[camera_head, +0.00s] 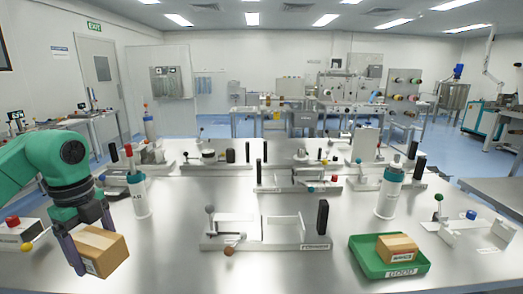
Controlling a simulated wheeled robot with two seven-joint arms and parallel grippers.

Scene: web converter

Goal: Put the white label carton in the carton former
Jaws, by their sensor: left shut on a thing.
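My left gripper (92,244) is at the lower left, shut on a brown carton (106,247) that sits tilted between its fingers. A small pale label shows low on the carton's left face, partly hidden by a finger. A second brown carton (398,246) with a white label lies in a green tray (376,271) marked GOOD at the lower right. A low white fixture (282,231) with a lever and a dark upright block stands at front centre; I cannot tell for certain whether it is the carton former. My right gripper is not in view.
White bottles stand at left (140,196) and right (389,194). Another white fixture (474,238) is at the right edge. A box with a red button (13,222) lies at far left. Bare steel table (175,262) separates the held carton from the centre fixture.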

